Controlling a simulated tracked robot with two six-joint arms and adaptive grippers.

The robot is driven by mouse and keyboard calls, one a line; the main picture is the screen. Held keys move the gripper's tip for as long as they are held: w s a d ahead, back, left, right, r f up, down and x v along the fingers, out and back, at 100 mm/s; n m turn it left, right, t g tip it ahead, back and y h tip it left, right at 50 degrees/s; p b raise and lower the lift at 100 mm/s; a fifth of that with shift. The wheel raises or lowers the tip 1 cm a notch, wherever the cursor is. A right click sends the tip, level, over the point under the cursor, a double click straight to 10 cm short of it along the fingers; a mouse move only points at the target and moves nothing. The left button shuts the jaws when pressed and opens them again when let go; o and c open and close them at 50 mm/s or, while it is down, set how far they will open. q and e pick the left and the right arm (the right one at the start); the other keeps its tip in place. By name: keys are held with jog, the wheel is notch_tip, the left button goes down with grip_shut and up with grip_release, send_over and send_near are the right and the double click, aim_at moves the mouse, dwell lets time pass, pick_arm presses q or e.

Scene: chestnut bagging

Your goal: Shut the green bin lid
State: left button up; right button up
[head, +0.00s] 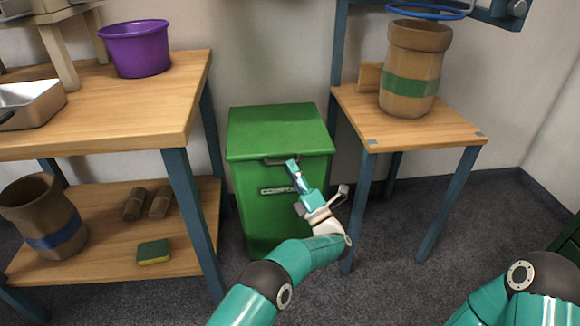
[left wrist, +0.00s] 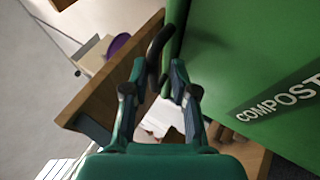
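The green bin (head: 255,210) stands on the floor between the two tables. Its lid (head: 277,127) lies down flat on the bin, with no gap that I can see. A dark handle (head: 272,161) is at the lid's front edge; it also shows as a dark curved bar in the left wrist view (left wrist: 157,48). My left gripper (head: 291,165) is at the handle in front of the bin. In the left wrist view its fingers (left wrist: 158,72) are apart, with the handle at and between the tips, not clamped. My right gripper is out of view; only my right arm shows at lower right.
A wooden table (head: 120,112) at left holds a purple bucket (head: 137,50) and a metal pan (head: 30,103). Its lower shelf holds a sack (head: 40,212) and a sponge (head: 154,252). A smaller table (head: 420,132) at right holds a green-banded sack (head: 410,75). Carpet is clear in front.

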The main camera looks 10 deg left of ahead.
pick_arm(q)
jog(key=v, duration=0.5)
jog(key=shift+s+d+f, duration=0.15)
jog(key=shift+f, duration=0.15)
